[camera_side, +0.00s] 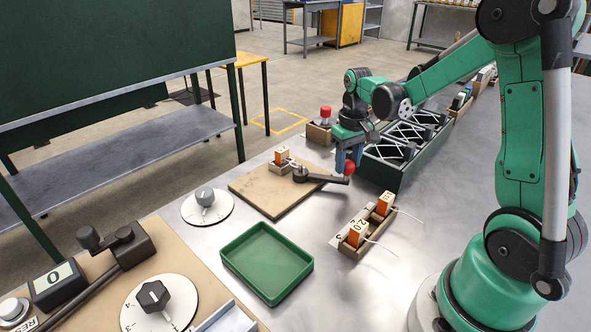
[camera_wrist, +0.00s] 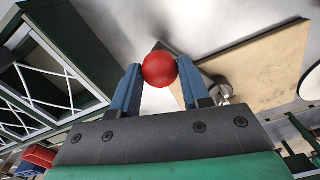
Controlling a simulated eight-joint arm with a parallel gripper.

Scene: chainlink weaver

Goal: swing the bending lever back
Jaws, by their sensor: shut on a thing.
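The bending lever (camera_side: 322,177) is a dark bar on a pivot at the right edge of a tan board (camera_side: 262,196), with a red ball knob at its outer end. My gripper (camera_side: 349,166) is at this red knob (camera_wrist: 159,69), its blue fingers shut on the ball from both sides. The knob also shows in the side view (camera_side: 349,169). In the wrist view the board (camera_wrist: 268,66) lies to the right. Most of the lever is hidden behind the knob and fingers there.
A dark green rack (camera_side: 384,174) with white crossed wires stands close to the right of my gripper.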

